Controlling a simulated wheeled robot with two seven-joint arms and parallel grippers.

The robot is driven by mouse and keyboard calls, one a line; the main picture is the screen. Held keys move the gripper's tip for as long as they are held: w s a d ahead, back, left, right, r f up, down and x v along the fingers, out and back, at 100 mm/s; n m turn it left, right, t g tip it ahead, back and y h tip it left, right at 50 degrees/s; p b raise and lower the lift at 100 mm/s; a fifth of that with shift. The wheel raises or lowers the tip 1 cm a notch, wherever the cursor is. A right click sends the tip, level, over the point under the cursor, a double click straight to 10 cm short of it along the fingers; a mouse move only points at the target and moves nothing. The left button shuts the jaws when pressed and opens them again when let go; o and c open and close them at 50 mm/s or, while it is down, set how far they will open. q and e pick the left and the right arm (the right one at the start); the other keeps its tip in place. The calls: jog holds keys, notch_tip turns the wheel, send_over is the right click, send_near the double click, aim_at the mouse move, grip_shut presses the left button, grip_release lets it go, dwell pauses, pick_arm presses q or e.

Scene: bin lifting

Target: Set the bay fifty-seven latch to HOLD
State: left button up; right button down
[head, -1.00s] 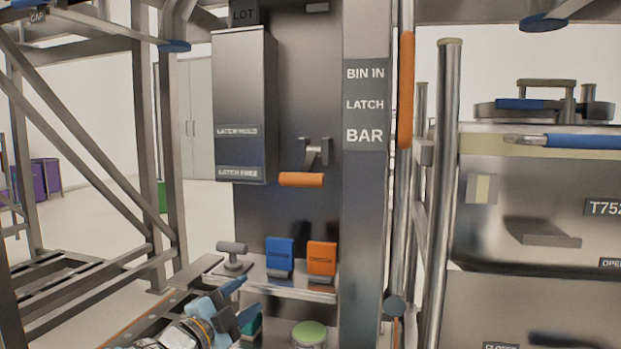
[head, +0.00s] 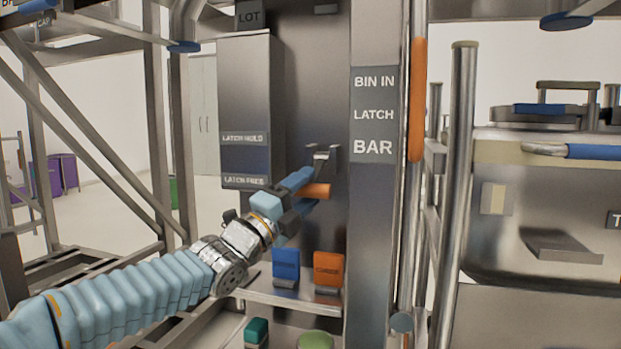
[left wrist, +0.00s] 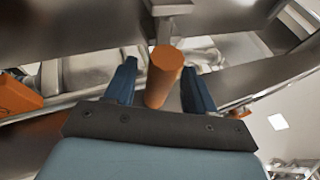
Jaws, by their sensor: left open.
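The latch is a metal lever with an orange handle (head: 318,190) on the dark metal panel, right of a box with "LATCH HOLD" (head: 243,139) and "LATCH FREE" (head: 244,181) labels. My left gripper (head: 308,192) is at the handle, its fingers on either side. In the left wrist view the orange handle (left wrist: 163,76) stands between the two open blue fingers (left wrist: 159,88), with gaps on both sides. The handle is level with the lower label. Part of it is hidden by the fingers in the head view. My right gripper is not seen.
A blue block (head: 286,265) and an orange block (head: 328,269) stand on a shelf (head: 290,300) below the latch. A post (head: 375,230) labelled "BIN IN LATCH BAR" rises to the right. A large metal bin (head: 560,190) stands further right.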

pick_arm(q)
jog(key=shift+x, duration=1)
jog(key=shift+c, duration=0.3)
grip_shut()
